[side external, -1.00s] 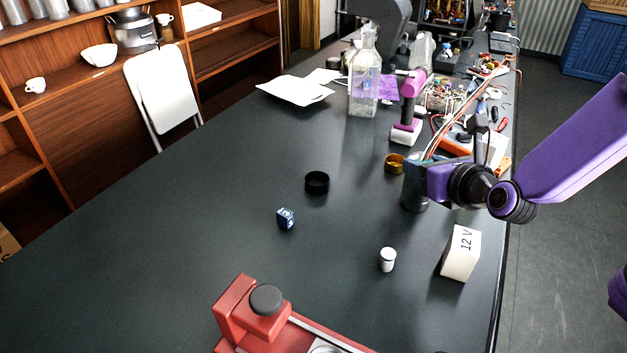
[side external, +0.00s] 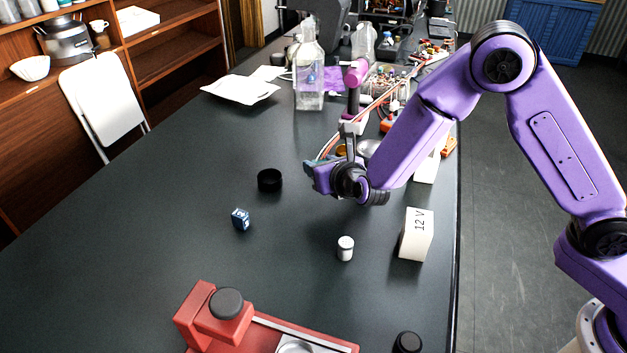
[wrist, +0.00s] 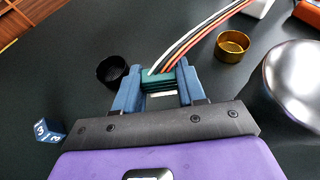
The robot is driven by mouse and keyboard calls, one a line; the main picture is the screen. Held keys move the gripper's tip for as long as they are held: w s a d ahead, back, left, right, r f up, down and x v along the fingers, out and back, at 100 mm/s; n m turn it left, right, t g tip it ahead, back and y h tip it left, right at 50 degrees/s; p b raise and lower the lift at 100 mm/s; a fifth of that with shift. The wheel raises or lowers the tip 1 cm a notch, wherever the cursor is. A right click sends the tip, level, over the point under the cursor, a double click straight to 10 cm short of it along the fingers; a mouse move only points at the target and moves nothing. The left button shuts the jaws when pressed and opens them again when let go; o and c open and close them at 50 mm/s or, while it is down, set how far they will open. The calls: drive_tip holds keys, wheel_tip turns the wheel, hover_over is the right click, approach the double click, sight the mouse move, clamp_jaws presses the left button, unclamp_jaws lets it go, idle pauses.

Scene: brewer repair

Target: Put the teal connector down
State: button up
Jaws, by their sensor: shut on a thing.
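The teal connector (wrist: 158,80) is between the blue fingers of my gripper (wrist: 157,88) in the wrist view, with white, black and orange-red wires running from it to the upper right. My gripper (side external: 314,174) is shut on it above the dark table (side external: 130,255) in the side view. There it is right of the black ring (side external: 269,180) and near the brass ring. The connector is small and hard to make out in the side view, and its height above the table is unclear.
A brass ring (wrist: 232,45) and a shiny silver object (wrist: 295,82) lie to the right in the wrist view. A blue die (side external: 241,219), white jar (side external: 345,248), 12 V box (side external: 416,235) and red device (side external: 215,315) stand nearer. The left table is clear.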

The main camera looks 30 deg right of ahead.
drive_tip(key=shift+w+a+f, duration=0.2)
drive_tip(key=shift+w+f, duration=0.25)
drive_tip(key=shift+f, duration=0.15)
drive_tip(key=shift+w+a+f, duration=0.15)
drive_tip(key=shift+w+f, duration=0.25)
drive_tip(key=shift+f, duration=1.65)
drive_tip(key=shift+f, duration=0.15)
drive_tip(key=o, duration=1)
drive_tip(key=shift+s+r, duration=0.3)
drive_tip(key=v, duration=1.1)
drive_tip(key=shift+s+r, duration=0.1)
drive_tip(key=shift+s, duration=0.05)
